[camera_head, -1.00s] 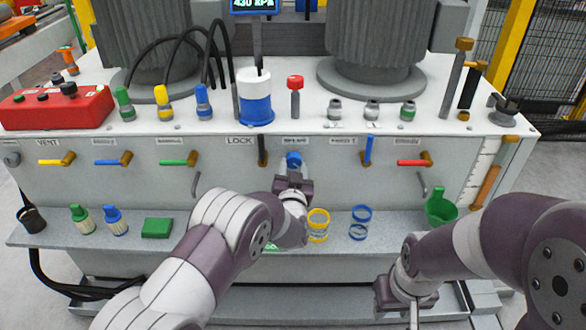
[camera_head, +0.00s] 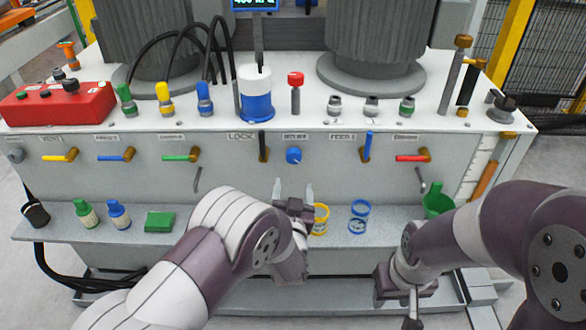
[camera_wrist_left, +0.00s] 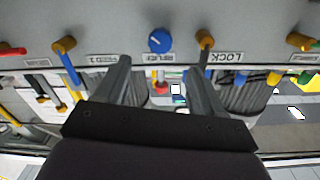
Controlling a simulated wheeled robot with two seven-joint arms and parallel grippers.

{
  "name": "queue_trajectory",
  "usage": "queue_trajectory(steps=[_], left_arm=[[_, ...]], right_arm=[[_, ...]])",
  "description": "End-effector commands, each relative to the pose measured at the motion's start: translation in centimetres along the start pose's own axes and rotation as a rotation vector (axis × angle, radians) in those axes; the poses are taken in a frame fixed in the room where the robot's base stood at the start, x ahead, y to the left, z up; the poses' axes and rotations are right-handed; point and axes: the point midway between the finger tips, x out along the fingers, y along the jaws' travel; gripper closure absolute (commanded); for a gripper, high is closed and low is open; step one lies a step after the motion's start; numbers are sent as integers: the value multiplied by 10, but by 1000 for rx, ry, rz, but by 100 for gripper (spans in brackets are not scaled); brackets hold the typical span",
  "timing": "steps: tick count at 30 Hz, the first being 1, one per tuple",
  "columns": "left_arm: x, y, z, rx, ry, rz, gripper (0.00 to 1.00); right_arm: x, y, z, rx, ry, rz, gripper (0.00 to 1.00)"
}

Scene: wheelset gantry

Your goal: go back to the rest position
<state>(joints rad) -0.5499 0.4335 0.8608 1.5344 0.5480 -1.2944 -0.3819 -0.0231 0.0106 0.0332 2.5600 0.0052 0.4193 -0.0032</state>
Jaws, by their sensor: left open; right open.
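My left gripper (camera_head: 294,190) is in front of the grey front panel, just below the blue round knob (camera_head: 293,155). Its two fingers point up at the panel, apart and with nothing between them. In the left wrist view the open fingers (camera_wrist_left: 160,85) reach toward the panel, with the blue knob (camera_wrist_left: 160,40) beyond them, apart from the fingers. My right gripper (camera_head: 410,305) is low at the right, below the shelf, pointing down. Its fingertips are small and partly cut off by the lower frame edge.
Coloured valve handles stick out of the panel. A red box (camera_head: 58,104) sits on top at left.

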Motion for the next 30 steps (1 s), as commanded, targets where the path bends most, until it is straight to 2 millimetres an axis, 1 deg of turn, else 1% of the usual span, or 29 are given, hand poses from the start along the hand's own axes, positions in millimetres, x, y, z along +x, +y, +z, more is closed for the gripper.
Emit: queue_trajectory(steps=[1,3,6,9,22,23,24,26,27,28,29,30], left_arm=[[-10,0,-2,1,-1,1,31],[-21,0,-1,0,-1,2,31],[-31,0,0,0,-1,0,31],[-33,0,0,0,0,0,31],[-33,0,3,-11,-10,3,31],[-33,2,7,-19,-32,11,31],[-34,8,18,-31,-86,39,31],[-45,20,49,-39,-227,110,31],[-60,31,72,-44,-367,182,31],[-74,37,85,-50,-483,237,31],[-89,37,95,-56,-602,282,31],[-111,31,104,-60,-761,327,31]], right_arm=[[-4,0,0,0,0,0,57],[-6,0,-1,0,0,0,57],[-7,0,-1,0,0,0,57],[-6,0,-1,0,0,0,57],[-6,0,-1,0,0,0,57],[-6,0,-1,0,0,0,57],[-6,0,-1,0,0,0,57],[-6,0,-1,0,0,0,57],[-6,0,-1,0,0,0,57],[-6,0,-1,0,0,0,57],[-7,0,-1,0,0,0,57],[-7,0,-1,0,0,0,57]])
